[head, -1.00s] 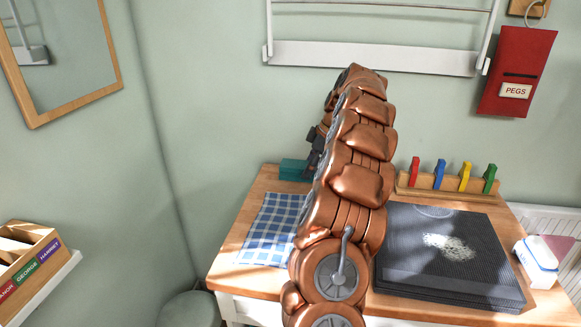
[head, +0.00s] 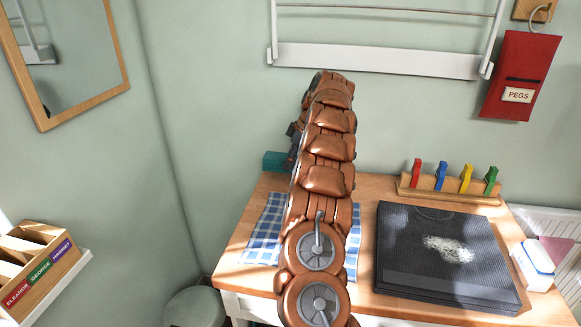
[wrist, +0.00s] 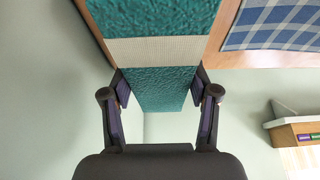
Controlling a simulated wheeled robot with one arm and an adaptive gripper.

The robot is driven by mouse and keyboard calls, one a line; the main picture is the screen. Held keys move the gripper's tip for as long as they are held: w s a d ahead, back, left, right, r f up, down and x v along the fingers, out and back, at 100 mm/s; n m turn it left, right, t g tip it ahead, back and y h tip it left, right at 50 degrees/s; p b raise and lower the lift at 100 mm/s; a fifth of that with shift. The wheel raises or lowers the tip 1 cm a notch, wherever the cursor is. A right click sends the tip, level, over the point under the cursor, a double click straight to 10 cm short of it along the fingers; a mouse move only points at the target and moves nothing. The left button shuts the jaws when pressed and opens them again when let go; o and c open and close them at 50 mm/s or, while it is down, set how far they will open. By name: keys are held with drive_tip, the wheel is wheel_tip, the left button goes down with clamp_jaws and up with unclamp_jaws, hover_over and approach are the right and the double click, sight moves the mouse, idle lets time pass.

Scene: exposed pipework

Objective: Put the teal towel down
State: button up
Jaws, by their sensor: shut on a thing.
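The teal towel (wrist: 165,90), with a cream band across it, is between the two fingers of my gripper (wrist: 160,92) in the wrist view. The gripper is shut on it. In the head view a small part of the teal towel (head: 276,161) shows left of my arm, near the back left edge of the wooden table (head: 372,188). My arm hides most of the gripper and of the towel there. I cannot tell whether the towel touches the table.
A blue checked cloth (head: 262,235) lies on the table's left, partly behind my arm. A dark ribbed mat stack (head: 400,255) lies on the right, with a peg rack (head: 450,192) behind it. A white drying rack (head: 380,60) and a red pegs bag (head: 518,75) hang above.

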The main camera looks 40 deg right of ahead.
drive_tip(key=shift+f+p, duration=0.55)
drive_tip(key=shift+f, duration=1.15)
drive_tip(key=shift+f, duration=0.15)
drive_tip(key=o, duration=1.2)
drive_tip(key=shift+r, duration=0.25)
drive_tip(key=shift+b+v, duration=0.8)
drive_tip(key=shift+v, duration=2.65)
drive_tip(key=shift+p+v, duration=1.05)
drive_tip(key=shift+v, duration=1.45)
